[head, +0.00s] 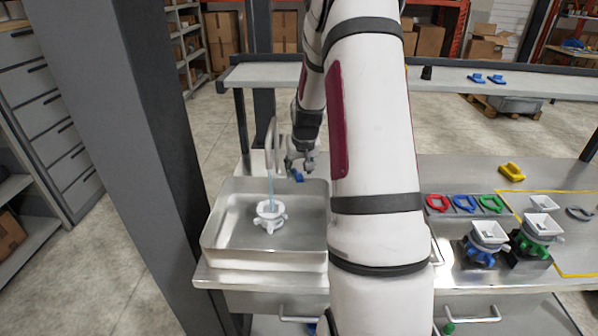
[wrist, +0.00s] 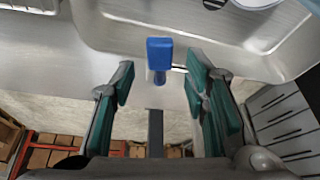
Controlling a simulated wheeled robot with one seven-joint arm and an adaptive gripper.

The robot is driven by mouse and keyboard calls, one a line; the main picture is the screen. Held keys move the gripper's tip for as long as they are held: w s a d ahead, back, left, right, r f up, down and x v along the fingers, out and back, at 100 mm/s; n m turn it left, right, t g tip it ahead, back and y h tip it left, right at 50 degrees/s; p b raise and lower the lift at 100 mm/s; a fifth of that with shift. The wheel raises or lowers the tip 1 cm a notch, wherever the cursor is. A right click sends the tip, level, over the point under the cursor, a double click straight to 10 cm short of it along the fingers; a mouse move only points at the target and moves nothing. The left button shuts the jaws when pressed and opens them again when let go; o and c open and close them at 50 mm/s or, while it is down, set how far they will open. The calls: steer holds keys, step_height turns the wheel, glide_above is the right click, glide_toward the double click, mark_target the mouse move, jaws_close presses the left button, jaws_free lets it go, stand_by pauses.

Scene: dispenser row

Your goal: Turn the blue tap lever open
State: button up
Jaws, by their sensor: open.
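The blue tap lever (wrist: 159,54) shows in the wrist view beyond and between my fingertips, with a gap on each side. In the head view the lever (head: 297,176) is a small blue piece just below my gripper (head: 300,163), behind the sink. My gripper (wrist: 160,82) is open and empty, its green-padded fingers on either side of the lever's line. The grey tap spout (head: 272,135) rises beside it, and a thin bluish stream (head: 270,185) runs down from the spout. My arm hides the area right of the lever.
A metal sink (head: 225,236) holds a white fitting (head: 269,215) under the spout. Blue (head: 486,243) and green (head: 538,233) valve-like pieces stand at the right. A shelf (head: 450,82) crosses behind. A dark post (head: 135,130) stands at the left.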

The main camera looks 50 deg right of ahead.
steer(key=v, duration=1)
steer(key=shift+r, duration=0.2)
